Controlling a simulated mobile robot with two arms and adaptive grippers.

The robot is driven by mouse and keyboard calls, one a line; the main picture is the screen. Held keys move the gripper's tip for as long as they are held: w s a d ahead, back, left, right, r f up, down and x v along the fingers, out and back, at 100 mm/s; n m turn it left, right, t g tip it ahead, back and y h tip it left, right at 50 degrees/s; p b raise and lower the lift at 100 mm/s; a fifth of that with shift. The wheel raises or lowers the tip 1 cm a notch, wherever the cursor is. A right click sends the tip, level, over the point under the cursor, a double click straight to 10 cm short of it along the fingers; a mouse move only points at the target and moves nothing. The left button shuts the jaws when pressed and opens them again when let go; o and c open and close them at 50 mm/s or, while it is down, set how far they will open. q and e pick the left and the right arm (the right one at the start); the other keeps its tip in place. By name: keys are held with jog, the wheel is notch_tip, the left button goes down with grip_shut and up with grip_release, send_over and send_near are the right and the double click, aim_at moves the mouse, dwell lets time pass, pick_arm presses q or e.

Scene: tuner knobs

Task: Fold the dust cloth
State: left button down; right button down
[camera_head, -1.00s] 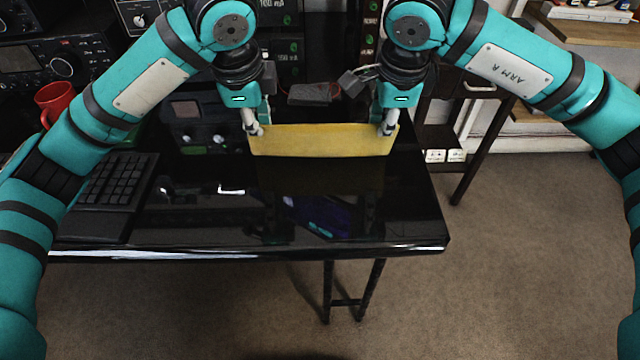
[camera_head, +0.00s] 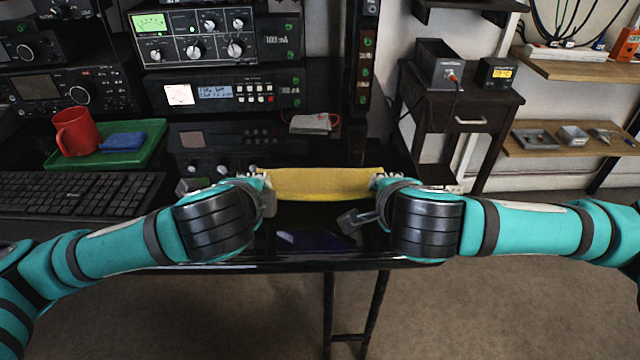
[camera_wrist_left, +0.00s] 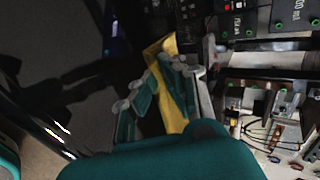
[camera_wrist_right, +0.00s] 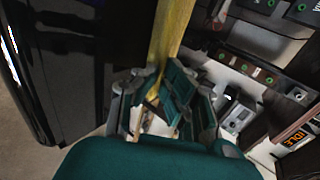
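The yellow dust cloth (camera_head: 322,184) is stretched as a band between my two grippers, over the black desk. My left gripper (camera_head: 264,180) is at its left end and my right gripper (camera_head: 377,181) at its right end. Both look shut on the cloth. In the left wrist view the cloth (camera_wrist_left: 171,112) runs between the fingers (camera_wrist_left: 150,82). In the right wrist view the cloth (camera_wrist_right: 170,32) runs away from the fingertips (camera_wrist_right: 152,74). The fingertips are small and partly hidden by my wrists in the head view. I cannot tell whether the lower edge touches the desk.
A green tray (camera_head: 150,150) with a red mug (camera_head: 76,132) and a folded-looking blue cloth (camera_head: 123,140) is at the left, behind a keyboard (camera_head: 75,193). Radio equipment (camera_head: 208,37) lines the back. A small grey object (camera_head: 312,122) lies behind the cloth.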

pick_arm(q)
jog(key=c, duration=1.2)
grip_release()
pick_arm(e)
jog(key=c, duration=1.2)
grip_release()
pick_arm(q)
jog(key=r, duration=0.1)
jog(key=s+r, duration=0.1)
jog(key=r, duration=0.1)
jog(key=shift+s+r, duration=0.1)
jog(key=shift+r, duration=0.05)
pick_arm(e)
jog(key=r, duration=0.1)
jog(key=s+r, duration=0.1)
jog(key=r, duration=0.1)
jog(key=shift+s+r, duration=0.1)
jog(key=shift+r, duration=0.05)
pick_arm(q)
jog(key=s+r, duration=0.4)
jog(key=r, duration=0.1)
jog(key=shift+s+r, duration=0.35)
pick_arm(e)
jog(key=s+r, duration=0.4)
jog(key=r, duration=0.1)
jog(key=shift+s+r, duration=0.35)
